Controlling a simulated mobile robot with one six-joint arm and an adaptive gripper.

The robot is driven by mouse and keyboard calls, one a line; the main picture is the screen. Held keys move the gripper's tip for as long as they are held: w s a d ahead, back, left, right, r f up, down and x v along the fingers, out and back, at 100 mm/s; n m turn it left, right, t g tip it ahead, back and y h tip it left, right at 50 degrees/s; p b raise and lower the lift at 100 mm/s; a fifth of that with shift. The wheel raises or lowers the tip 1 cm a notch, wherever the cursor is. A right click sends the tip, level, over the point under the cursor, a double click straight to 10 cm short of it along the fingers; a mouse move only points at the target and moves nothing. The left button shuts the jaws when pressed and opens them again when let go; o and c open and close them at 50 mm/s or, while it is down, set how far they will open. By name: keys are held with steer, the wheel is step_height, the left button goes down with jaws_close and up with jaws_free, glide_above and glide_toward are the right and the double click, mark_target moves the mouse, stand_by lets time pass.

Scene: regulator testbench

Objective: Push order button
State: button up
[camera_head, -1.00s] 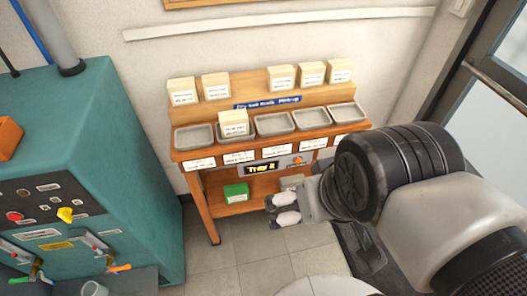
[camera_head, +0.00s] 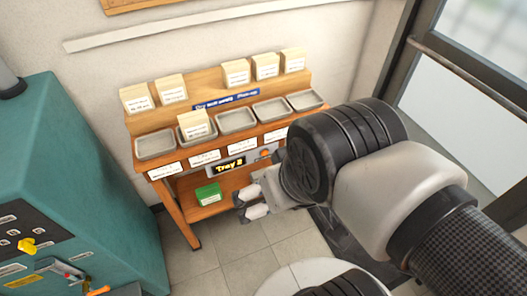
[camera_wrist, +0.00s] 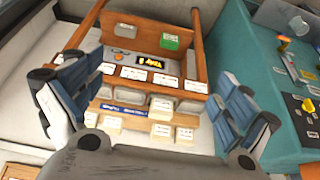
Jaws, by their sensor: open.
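A small orange button (camera_head: 265,154) sits on the grey panel on the front of the wooden pickup stand, right of a black display (camera_head: 229,166) reading "Tray 2". In the wrist view the button (camera_wrist: 118,57) is left of the upside-down display (camera_wrist: 152,63). My gripper (camera_head: 249,204) is open and empty, in front of the stand and lower in the head picture than the button. In the wrist view its two fingers spread wide on either side of the stand, with nothing between the fingertips (camera_wrist: 162,75). The button is apart from the fingers.
The wooden stand (camera_head: 172,205) holds grey trays (camera_head: 236,121), labelled boxes (camera_head: 265,66) and a green box (camera_head: 208,194) on its lower shelf. A teal machine (camera_head: 80,180) stands at the left. A glass door (camera_head: 470,110) is at the right. Tiled floor (camera_head: 215,255) is free in front.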

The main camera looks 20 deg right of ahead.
steer(key=shift+c, duration=0.5)
jaws_close()
stand_by(0.8)
stand_by(1.2)
